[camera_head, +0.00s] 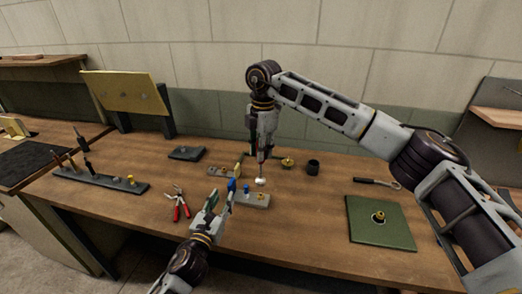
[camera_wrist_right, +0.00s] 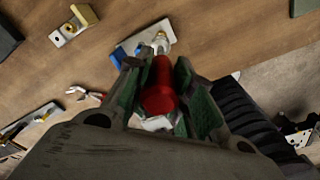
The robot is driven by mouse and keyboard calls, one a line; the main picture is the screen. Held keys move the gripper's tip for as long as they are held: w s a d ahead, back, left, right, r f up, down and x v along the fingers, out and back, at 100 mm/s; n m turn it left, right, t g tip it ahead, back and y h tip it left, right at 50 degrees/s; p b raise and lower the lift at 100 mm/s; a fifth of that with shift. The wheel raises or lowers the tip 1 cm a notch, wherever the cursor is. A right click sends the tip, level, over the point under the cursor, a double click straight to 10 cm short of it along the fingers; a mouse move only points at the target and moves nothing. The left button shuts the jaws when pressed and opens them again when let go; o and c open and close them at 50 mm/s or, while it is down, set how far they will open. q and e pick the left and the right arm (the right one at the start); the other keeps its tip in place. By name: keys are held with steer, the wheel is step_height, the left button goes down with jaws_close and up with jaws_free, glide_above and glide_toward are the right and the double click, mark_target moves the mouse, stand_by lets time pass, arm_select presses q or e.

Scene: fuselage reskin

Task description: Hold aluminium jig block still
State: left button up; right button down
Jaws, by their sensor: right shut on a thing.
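The aluminium jig block (camera_head: 256,200) is a grey bar lying on the bench, with blue parts near its left end. It also shows in the right wrist view (camera_wrist_right: 138,41), with a pale metal fitting on it. My left gripper (camera_head: 219,203) is at the block's left end, its fingers apart. I cannot tell whether they touch the block. My right gripper (camera_head: 262,152) points down above the block. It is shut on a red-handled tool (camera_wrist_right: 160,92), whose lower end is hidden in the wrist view.
Red-handled pliers (camera_head: 179,204) lie left of the block. A second bar with a brass bracket (camera_head: 222,171) lies behind. A dark cup (camera_head: 313,166), a wrench (camera_head: 377,182) and a green plate (camera_head: 381,222) are to the right. A tool rack (camera_head: 101,180) is at left.

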arm_select(q)
steer(key=shift+v, duration=1.4)
